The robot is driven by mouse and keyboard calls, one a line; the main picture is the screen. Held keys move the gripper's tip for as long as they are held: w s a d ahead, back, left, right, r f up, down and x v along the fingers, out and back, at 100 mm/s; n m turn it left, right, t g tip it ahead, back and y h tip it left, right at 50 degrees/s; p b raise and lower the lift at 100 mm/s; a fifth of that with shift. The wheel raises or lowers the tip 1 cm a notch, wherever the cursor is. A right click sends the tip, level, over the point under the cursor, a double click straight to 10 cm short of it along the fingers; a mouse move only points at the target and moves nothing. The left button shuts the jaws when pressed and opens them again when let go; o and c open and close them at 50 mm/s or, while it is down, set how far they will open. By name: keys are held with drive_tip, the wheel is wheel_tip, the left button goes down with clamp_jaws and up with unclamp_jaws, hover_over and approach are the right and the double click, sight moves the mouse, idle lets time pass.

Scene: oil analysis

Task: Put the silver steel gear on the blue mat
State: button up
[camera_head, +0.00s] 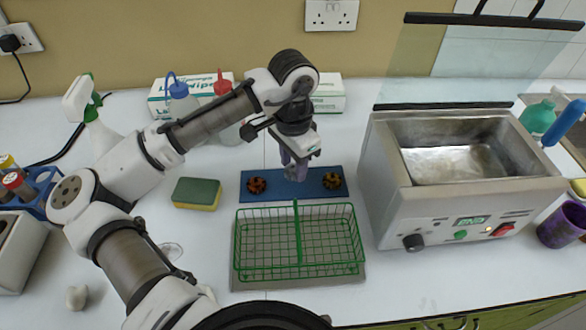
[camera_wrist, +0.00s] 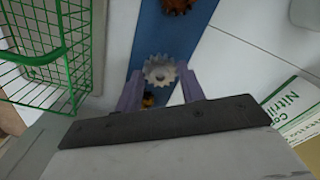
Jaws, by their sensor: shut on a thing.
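The silver steel gear (camera_wrist: 159,71) is toothed with a central hole, held between the two purple fingers of my gripper (camera_wrist: 160,80) in the wrist view. My gripper (camera_head: 296,174) is shut on it and points down over the middle of the blue mat (camera_head: 312,190). The mat also shows under the gear in the wrist view (camera_wrist: 157,40). Whether the gear touches the mat cannot be told. In the head view the gear is hidden or too small to make out.
A green wire basket (camera_head: 297,240) stands just in front of the mat. A steel bath (camera_head: 455,190) with a raised glass lid is to the right. A sponge (camera_head: 197,193) lies to the left. Bottles and glove boxes (camera_head: 328,93) stand behind.

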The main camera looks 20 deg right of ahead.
sight(293, 167)
drive_tip(key=shift+f, duration=1.45)
drive_tip(key=shift+f, duration=0.2)
drive_tip(key=o, duration=1.1)
drive_tip(key=shift+c, duration=0.2)
drive_tip(key=shift+r, duration=0.15)
wheel_tip(293, 167, up, 12)
drive_tip(key=b, duration=0.1)
